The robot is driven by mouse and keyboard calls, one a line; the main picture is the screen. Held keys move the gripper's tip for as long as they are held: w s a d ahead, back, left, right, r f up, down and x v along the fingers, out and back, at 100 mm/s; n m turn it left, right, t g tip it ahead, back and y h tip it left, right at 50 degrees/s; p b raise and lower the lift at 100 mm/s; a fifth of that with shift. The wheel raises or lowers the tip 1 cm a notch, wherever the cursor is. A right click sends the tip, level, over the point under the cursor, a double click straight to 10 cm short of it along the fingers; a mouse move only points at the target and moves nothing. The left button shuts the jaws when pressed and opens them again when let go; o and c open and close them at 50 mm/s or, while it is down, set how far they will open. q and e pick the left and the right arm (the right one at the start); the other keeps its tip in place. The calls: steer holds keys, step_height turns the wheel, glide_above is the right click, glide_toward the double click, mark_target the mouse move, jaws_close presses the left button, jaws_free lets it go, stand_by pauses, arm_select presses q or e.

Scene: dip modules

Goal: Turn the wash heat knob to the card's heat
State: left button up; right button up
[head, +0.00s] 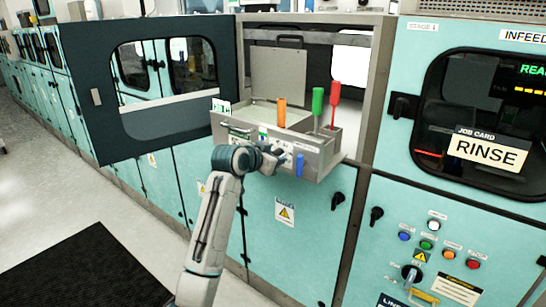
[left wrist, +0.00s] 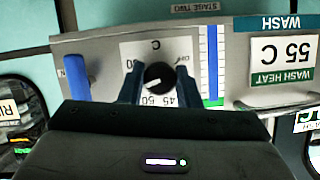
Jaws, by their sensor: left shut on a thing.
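The wash heat knob (left wrist: 158,76) is a round black knob on a white dial plate (left wrist: 128,50) in the left wrist view. Its white mark points to the lower left, but the number it meets is not clear. The dial carries OFF and several numbers. The card (left wrist: 283,58) with a green band, at the right of the panel, reads WASH HEAT 55 C. My left gripper (left wrist: 157,88) is shut on the knob, one finger on each side. In the head view my left gripper (head: 278,160) is at the front of the grey unit, its fingertips small there. My right gripper is not in view.
A blue handle (left wrist: 76,72) stands left of the dial and a blue-marked scale (left wrist: 212,65) stands right. In the head view, orange (head: 282,112), green (head: 318,101) and red (head: 334,98) handles rise from the grey unit (head: 320,160). An open door (head: 150,120) hangs at the left.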

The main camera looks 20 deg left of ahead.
arm_select(q)
steer(key=shift+f, duration=0.15)
steer(key=o, duration=1)
steer(key=b+v, duration=0.2)
steer(key=v, duration=0.8)
steer(key=shift+s+r+b, duration=0.2)
steer(key=shift+s+b, duration=0.1)
steer(key=shift+s, duration=0.05)
steer(key=shift+f, duration=0.1)
